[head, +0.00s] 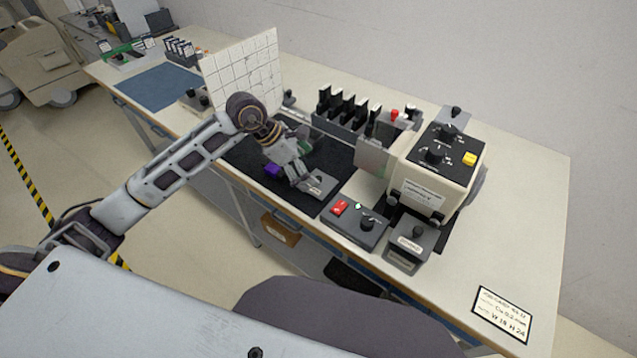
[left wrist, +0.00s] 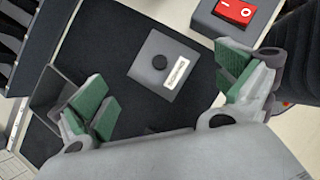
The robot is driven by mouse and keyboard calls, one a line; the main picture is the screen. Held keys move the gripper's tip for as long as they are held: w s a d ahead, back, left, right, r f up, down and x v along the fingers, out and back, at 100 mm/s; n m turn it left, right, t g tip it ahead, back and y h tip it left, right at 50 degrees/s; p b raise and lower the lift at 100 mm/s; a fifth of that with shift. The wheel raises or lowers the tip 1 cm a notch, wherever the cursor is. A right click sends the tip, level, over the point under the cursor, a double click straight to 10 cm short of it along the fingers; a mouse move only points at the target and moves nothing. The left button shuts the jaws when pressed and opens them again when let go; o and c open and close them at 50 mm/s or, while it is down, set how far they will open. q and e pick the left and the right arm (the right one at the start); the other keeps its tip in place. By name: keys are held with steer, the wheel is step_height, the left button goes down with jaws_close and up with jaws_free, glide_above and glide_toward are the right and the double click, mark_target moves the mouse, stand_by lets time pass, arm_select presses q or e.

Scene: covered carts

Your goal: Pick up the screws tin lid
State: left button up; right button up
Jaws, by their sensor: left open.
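A grey square lid with a dark round knob and a white label (left wrist: 165,64) lies on the black mat in the left wrist view. My left gripper (head: 302,178) is open above the mat. In the left wrist view its green-padded fingers (left wrist: 168,103) are spread wide, with the lid beyond and between them, and nothing is held. My right gripper is not in view.
A control box with a red switch (head: 367,224) stands right of the lid. A small grey knobbed tin (head: 408,245) and a large beige machine (head: 434,180) stand further right. A white gridded panel (head: 245,72) rises behind my arm. A purple item (head: 272,170) lies left of the gripper.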

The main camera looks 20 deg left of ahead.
mark_target(318, 178)
arm_select(q)
steer(key=shift+w+d+f, duration=0.1)
steer(key=shift+d+f, duration=0.15)
steer(key=shift+f, duration=0.1)
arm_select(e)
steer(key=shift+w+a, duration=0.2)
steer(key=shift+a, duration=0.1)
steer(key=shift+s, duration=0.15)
arm_select(q)
steer(key=shift+w+d+f, duration=0.1)
steer(key=shift+d+f, duration=0.15)
steer(key=shift+f, duration=0.15)
steer(key=shift+p+x, duration=0.5)
steer(key=shift+x, duration=1.45)
steer(key=shift+f, duration=0.15)
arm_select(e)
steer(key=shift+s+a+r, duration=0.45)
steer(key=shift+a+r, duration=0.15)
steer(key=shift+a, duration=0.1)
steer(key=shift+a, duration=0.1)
